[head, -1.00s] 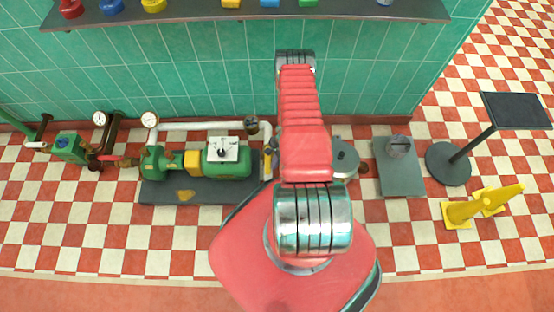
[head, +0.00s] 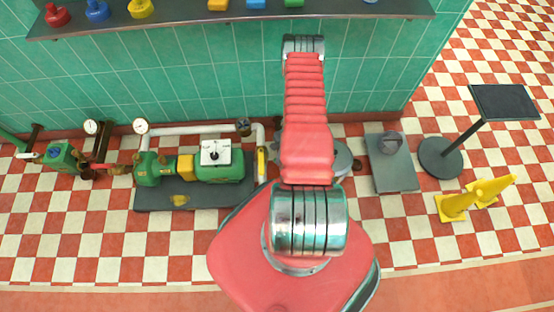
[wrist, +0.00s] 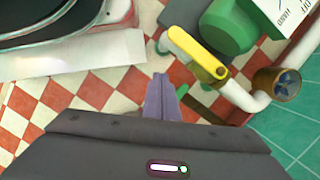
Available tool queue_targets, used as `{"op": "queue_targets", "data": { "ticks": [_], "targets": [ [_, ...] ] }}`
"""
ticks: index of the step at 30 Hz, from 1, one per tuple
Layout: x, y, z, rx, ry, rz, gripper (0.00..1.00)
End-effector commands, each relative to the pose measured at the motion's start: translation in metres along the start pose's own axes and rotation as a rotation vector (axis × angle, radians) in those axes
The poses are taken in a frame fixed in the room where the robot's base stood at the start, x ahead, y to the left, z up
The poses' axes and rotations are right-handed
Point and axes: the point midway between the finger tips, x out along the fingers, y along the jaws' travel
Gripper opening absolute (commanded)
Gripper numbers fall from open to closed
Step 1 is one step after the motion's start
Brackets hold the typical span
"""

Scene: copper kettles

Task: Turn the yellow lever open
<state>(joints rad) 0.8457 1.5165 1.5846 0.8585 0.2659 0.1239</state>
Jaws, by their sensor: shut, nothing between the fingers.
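The yellow lever (wrist: 196,52) is a rounded bar in the wrist view, lying diagonally beside a white pipe with a brass fitting. It also shows in the head view (head: 262,160) as a small yellow strip just left of my arm. My gripper (wrist: 158,80) is shut and empty, its fingertips below and left of the lever with a visible gap between them. My gripper is hidden behind my arm in the head view.
A green pump (head: 218,168) with a white switch plate stands left of the lever, and a white pipe (wrist: 240,94) runs close by.

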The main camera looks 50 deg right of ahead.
Motion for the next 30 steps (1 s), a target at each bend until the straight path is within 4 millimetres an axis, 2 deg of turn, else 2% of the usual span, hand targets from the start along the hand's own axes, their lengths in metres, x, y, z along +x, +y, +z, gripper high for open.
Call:
{"op": "queue_targets", "data": {
  "ticks": [6,12,30],
  "targets": [
    [-0.028,0.002,0.000,-0.001,0.001,-0.001,0.00],
    [-0.045,0.005,0.002,0.000,0.001,0.000,0.00],
    [-0.050,0.005,0.002,-0.003,0.001,0.000,0.00]
  ]
}}
